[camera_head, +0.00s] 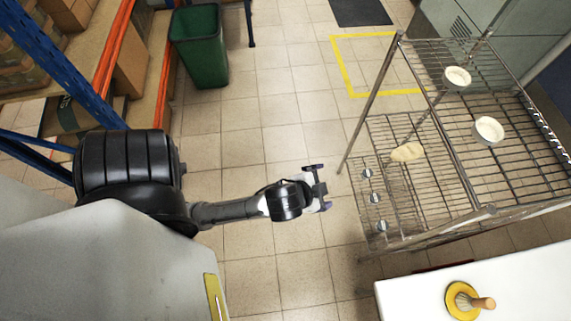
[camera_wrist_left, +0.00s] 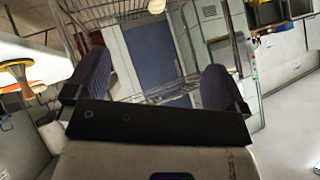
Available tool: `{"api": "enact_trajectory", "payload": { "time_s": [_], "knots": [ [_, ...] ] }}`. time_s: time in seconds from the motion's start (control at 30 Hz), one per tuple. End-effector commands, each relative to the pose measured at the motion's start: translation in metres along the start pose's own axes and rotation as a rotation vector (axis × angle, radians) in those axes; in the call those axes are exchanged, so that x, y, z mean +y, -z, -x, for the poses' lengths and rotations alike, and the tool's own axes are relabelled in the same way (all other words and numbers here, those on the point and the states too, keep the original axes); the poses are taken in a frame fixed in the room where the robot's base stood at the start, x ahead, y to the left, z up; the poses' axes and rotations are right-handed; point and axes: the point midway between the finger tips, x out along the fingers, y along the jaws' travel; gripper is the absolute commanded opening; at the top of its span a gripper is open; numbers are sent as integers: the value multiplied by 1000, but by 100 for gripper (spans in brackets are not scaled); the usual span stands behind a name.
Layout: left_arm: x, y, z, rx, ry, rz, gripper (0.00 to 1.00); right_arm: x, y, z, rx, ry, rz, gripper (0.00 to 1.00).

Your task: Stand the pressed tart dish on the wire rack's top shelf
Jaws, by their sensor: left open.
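A round yellow dish (camera_head: 455,301) sits on the white counter at the lower right, with a wooden-handled tool (camera_head: 482,303) standing in it. The wire rack (camera_head: 460,205) stands at the right. Two white round dishes with pale contents, one farther back (camera_head: 457,77) and one nearer (camera_head: 488,130), are on the rack; I cannot tell which dish is the pressed one. My left gripper (camera_head: 321,188) is open and empty over the floor, left of the rack and apart from it. Its spread fingers show in the left wrist view (camera_wrist_left: 156,85). My right gripper is not in view.
A pale flat piece (camera_head: 407,151) and several small round items show at the rack's left part. The white counter (camera_head: 410,296) is in front of the rack. A green bin (camera_head: 202,48) and shelving stand at the upper left. The tiled floor between is clear.

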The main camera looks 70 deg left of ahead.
Motion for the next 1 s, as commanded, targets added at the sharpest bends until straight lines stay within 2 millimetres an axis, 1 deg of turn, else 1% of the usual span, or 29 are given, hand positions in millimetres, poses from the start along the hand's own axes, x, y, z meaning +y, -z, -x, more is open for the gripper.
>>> {"api": "enact_trajectory", "payload": {
  "time_s": [0.03, 0.1, 0.2, 0.3, 0.43, 0.77, 0.87, 0.97, 1.0],
  "knots": [
    [16, -25, 13, -100, -86, 40, 100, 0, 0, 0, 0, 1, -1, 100],
    [34, -50, 29, -217, -189, 78, 100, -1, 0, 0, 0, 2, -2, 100],
    [52, -74, 50, -336, -301, 109, 100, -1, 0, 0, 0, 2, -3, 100],
    [63, -88, 65, -407, -370, 123, 100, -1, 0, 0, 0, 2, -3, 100],
    [68, -94, 73, -443, -407, 129, 100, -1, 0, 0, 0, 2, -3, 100],
    [68, -94, 74, -444, -408, 128, 100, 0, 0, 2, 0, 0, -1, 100],
    [65, -89, 78, -444, -408, 128, 100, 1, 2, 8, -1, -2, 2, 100],
    [59, -81, 86, -444, -407, 128, 100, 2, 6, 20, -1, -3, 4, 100],
    [56, -76, 91, -444, -407, 128, 100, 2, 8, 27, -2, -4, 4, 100]
  ]
}}
